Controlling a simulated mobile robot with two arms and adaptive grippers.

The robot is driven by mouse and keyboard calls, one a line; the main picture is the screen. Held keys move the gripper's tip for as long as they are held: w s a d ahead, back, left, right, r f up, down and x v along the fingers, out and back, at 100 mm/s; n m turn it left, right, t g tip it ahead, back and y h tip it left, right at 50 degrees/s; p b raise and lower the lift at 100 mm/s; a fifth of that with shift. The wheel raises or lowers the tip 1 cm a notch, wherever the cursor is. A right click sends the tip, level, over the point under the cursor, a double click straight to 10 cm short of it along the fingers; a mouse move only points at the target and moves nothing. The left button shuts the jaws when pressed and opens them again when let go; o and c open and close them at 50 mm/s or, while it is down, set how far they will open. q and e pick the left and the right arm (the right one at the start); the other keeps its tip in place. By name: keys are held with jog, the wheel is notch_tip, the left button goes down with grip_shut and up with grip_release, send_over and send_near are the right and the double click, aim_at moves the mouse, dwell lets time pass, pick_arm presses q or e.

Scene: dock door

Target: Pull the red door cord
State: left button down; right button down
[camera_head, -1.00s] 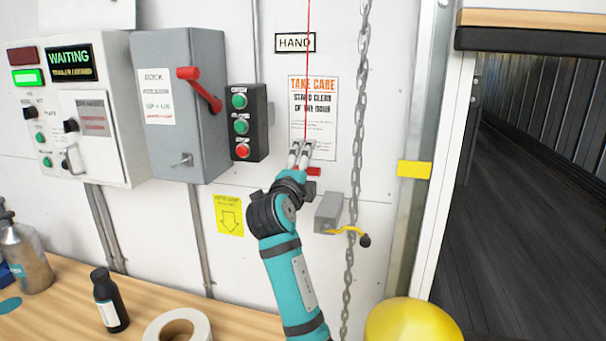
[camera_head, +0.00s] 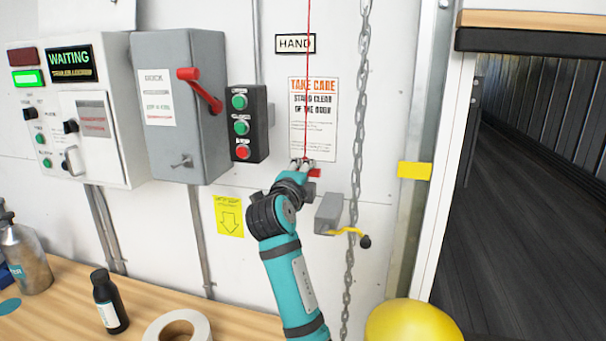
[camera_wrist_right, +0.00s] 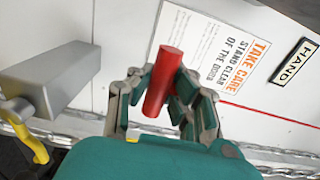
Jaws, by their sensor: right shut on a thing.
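The red door cord (camera_head: 307,70) hangs down the white wall in front of the notices, and runs off to the right in the right wrist view (camera_wrist_right: 270,115). Its red handle (camera_head: 315,173) is at the lower end, mostly hidden by my gripper in the head view. In the right wrist view the red cylindrical handle (camera_wrist_right: 163,82) lies between the fingers. My right gripper (camera_head: 304,163) is shut on this handle, just below the TAKE CARE notice. My left gripper is not in view.
A metal chain (camera_head: 361,90) hangs just right of the cord. A grey box (camera_head: 328,212) with a yellow lever is below right. A button box (camera_head: 241,126) and switch cabinet (camera_head: 205,140) are to the left. A yellow dome (camera_head: 412,322) is at lower right.

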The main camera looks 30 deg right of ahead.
jog(key=shift+w+f, duration=0.1)
jog(key=shift+f, duration=0.05)
jog(key=shift+d+f, duration=0.1)
jog(key=shift+f, duration=0.05)
jog(key=shift+f+b, duration=1.6)
jog(key=shift+b, duration=0.25)
jog(key=c, duration=1.8)
grip_release()
jog(key=shift+r, duration=0.1)
jog(key=o, duration=0.7)
jog(key=shift+s+a+r, duration=0.2)
jog(key=shift+a, duration=0.1)
jog(key=o, duration=1.1)
jog(key=shift+w+d+f, duration=0.1)
jog(key=shift+d, duration=0.05)
